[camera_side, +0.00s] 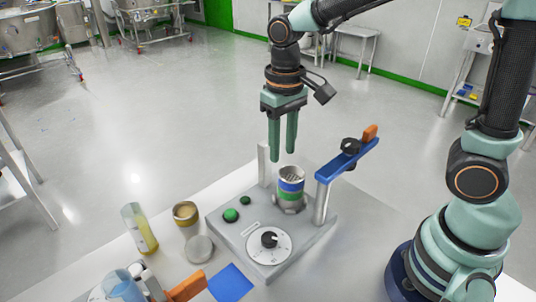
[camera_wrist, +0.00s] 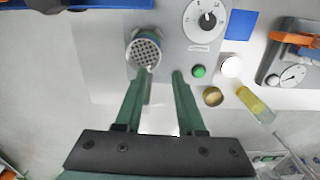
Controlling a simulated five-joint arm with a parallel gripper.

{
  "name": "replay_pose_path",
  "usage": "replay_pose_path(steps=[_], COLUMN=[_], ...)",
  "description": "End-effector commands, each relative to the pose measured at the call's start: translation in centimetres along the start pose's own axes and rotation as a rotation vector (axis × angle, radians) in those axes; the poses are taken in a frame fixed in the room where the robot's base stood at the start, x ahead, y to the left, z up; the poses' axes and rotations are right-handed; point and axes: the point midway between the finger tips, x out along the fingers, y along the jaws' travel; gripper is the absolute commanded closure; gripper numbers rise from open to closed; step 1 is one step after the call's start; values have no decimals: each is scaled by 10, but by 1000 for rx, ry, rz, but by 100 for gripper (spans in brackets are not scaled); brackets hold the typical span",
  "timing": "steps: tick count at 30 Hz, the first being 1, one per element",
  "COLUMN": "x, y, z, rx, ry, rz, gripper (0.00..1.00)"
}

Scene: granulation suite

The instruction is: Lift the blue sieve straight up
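The blue sieve (camera_side: 291,185) is the upper ring of a small round stack, with a silver rim and a perforated mesh inside. A green-banded sieve (camera_side: 290,196) sits directly under it, on a grey metal base. In the wrist view, the blue sieve (camera_wrist: 146,48) shows from above, just beyond the left fingertip. In the wrist view, my gripper (camera_wrist: 163,72) is open, with nothing between the fingers.
The stack stands on a grey shaker (camera_side: 225,220) with a dial (camera_side: 269,245) and green buttons. A blue bar (camera_side: 345,162) with an orange handle is swung aside on a post, right of the stack. A second post (camera_side: 263,165) stands behind left. A jar (camera_side: 186,213) and vial (camera_side: 139,229) stand left.

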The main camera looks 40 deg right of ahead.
Motion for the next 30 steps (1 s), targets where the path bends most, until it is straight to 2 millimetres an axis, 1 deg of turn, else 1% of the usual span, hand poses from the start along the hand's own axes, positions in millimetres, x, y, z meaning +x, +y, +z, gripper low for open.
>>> replay_pose_path(steps=[1,3,10,15,19,22,29,30], x=[9,18,33,57,73,78,79,79], y=[0,0,1,3,3,2,2,2], z=[1,1,0,1,0,0,0,0], rx=[0,0,1,1,1,0,0,0], ry=[-4,-3,-1,-4,-2,0,2,2], rz=[1,1,0,1,1,0,0,0], gripper=[62,62,62,62,62,62,62,77])
